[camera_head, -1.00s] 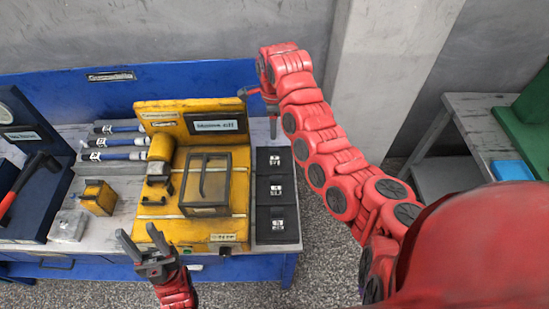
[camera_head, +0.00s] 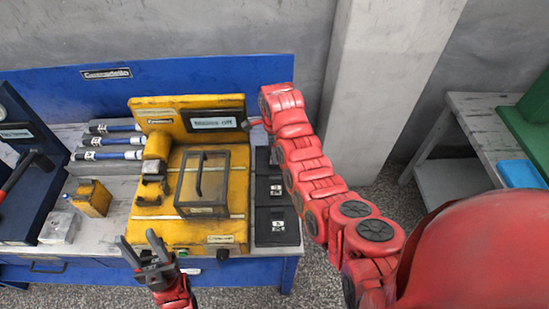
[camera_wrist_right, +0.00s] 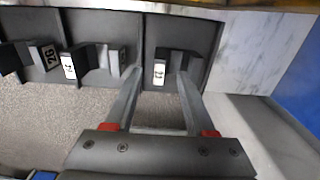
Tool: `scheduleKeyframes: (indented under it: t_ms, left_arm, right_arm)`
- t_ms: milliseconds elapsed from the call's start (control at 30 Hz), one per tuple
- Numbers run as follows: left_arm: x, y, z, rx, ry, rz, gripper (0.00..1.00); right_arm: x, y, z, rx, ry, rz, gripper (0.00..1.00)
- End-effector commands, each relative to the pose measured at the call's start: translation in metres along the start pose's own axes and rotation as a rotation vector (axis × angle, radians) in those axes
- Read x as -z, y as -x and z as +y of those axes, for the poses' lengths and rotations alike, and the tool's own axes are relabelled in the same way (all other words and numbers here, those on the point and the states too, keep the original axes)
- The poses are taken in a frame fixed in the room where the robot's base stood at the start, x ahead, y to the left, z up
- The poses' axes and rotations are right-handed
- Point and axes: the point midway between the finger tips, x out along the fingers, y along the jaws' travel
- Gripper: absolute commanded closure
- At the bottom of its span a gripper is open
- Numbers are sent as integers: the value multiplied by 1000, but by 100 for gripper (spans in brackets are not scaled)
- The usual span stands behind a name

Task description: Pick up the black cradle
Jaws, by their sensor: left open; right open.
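Small black cradles with white number labels sit in the compartments of a black tray, right of the yellow machine. In the head view one labelled cradle (camera_head: 276,190) shows in a middle compartment and another (camera_head: 278,224) in the front one; my right arm hides the tray's back part. Other cradles (camera_wrist_right: 67,63) are to the left. My left gripper (camera_head: 137,238) is open and empty before the machine.
The yellow machine (camera_head: 168,228) with a clear-lidded box (camera_head: 203,180) fills the bench middle. A yellow block (camera_head: 92,198), blue-grey cylinders (camera_head: 108,155) and a dark tool panel (camera_head: 22,215) are left. A blue back panel (camera_head: 60,90) borders the bench.

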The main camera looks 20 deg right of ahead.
Motion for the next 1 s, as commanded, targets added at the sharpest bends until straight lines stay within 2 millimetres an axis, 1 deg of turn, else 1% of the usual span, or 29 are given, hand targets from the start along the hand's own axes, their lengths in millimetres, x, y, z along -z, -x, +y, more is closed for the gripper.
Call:
scheduleKeyframes:
  t_ms: [33, 100, 167, 333, 467, 667, 700, 767, 900, 967, 1000]
  left_arm:
    - [2, -13, -1, 0, 0, 0, 50]
    - [4, -21, -1, 0, 0, 0, 50]
    - [4, -21, -1, 0, 0, 0, 50]
    - [4, -25, -1, 0, 0, 0, 50]
    - [4, -25, -1, 0, 0, 0, 50]
    - [4, -25, -1, 0, 0, 0, 50]
    - [4, -25, -1, 0, 0, 0, 50]
    - [4, -25, -1, 0, 0, 0, 50]
    - [4, -25, -1, 0, 0, 0, 50]
    - [4, -25, -1, 0, 0, 0, 50]
    - [4, -25, -1, 0, 0, 0, 50]
  right_arm:
    - [2, -1, 3, -10, -1, 2, 45]
    - [3, -10, 3, -8, -1, 2, 45]
    - [3, -19, 3, -7, -1, 2, 45]
    - [2, -32, 1, -3, -2, 1, 45]
    - [2, -36, 1, 1, -2, -1, 45]
    - [2, -36, 1, 1, -3, -1, 45]
    - [2, -36, 1, 1, -2, -1, 52]
    - [2, -36, 1, 1, -2, -1, 63]
    - [2, -36, 1, 0, -2, -1, 88]
    - [2, -36, 1, 0, -2, -1, 99]
    - [2, -36, 1, 0, -2, -1, 100]
